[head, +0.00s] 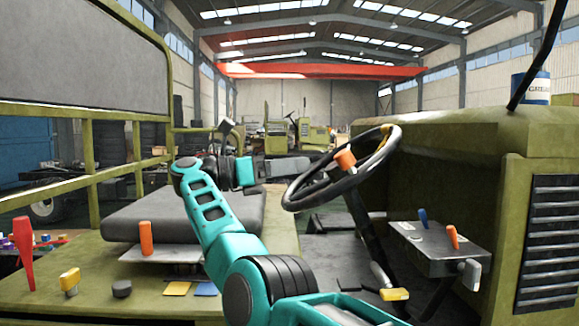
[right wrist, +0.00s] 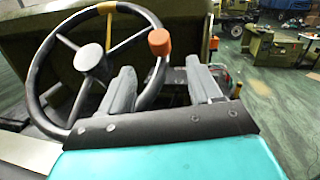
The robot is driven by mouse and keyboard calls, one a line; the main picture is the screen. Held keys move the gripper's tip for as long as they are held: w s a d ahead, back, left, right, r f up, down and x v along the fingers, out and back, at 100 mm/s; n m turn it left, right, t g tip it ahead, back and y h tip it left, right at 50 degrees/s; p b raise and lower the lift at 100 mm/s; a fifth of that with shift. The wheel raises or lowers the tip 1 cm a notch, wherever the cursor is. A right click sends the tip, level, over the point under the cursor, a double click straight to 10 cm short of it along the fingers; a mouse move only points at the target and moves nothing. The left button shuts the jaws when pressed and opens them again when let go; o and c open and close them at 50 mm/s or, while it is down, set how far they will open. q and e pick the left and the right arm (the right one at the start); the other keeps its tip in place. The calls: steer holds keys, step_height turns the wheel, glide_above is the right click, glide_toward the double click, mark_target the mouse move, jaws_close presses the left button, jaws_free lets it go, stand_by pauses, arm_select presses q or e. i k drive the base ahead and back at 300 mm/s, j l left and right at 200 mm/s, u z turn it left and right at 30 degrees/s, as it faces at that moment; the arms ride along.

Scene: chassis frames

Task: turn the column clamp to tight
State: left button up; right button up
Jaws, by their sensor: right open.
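The steering wheel (head: 296,195) is black with a yellow rim section and an orange knob (head: 345,158). Its dark column (head: 362,222) runs down to the cab floor. I cannot tell for sure which part is the column clamp; a short grey lever with a yellow end (head: 393,294) is low by the column. My right gripper (head: 286,169) is open and empty, left of the wheel. In the right wrist view, its two grey fingers (right wrist: 160,72) point toward the wheel (right wrist: 42,90), with the orange knob (right wrist: 159,42) beyond the gap. My left gripper is not in view.
A grey box (head: 440,250) with blue and orange levers stands right of the column. The seat (head: 150,215) is at left, with an orange lever (head: 146,237) in front. The green hood (head: 450,130) bounds the right.

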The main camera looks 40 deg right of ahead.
mark_target(390, 293)
steer(key=k, duration=1)
